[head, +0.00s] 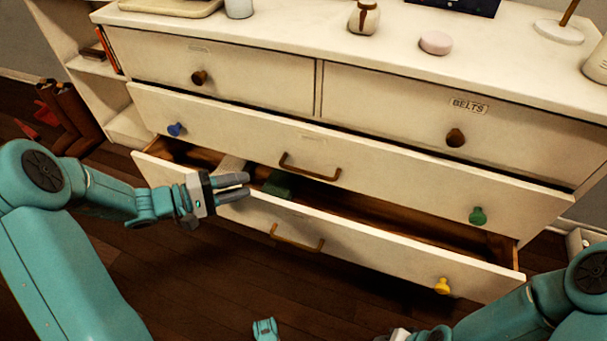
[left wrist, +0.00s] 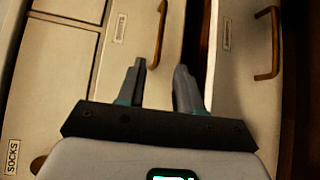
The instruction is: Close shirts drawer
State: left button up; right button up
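The white dresser's lowest drawer (head: 370,240) stands pulled out, with a brown bar handle (head: 297,238) and a yellow knob (head: 442,286). The drawer above it (head: 390,165) has a blue and a green knob and appears to stand out slightly. My left gripper (head: 240,187) is open and empty, over the left part of the lowest drawer. In the left wrist view its fingers (left wrist: 160,85) are apart, before the two drawer fronts. My right gripper (head: 400,335) is mostly cut off at the bottom.
A dark green folded item (head: 278,183) lies inside the lowest drawer. Two small top drawers are shut; one is labelled BELTS (head: 468,105). A jar (head: 364,17) and a pink round item (head: 435,42) stand on top. Brown boots (head: 75,115) stand at left. The floor in front is clear.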

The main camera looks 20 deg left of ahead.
aim_at(301, 170)
pick_arm(q)
jog(key=b+x, duration=0.3)
jog(key=x, duration=1.2)
jog(key=shift+a+f+b, duration=0.1)
jog(key=shift+b, duration=0.2)
jog(key=shift+w+d, duration=0.25)
jog(key=shift+w, duration=0.05)
grip_shut()
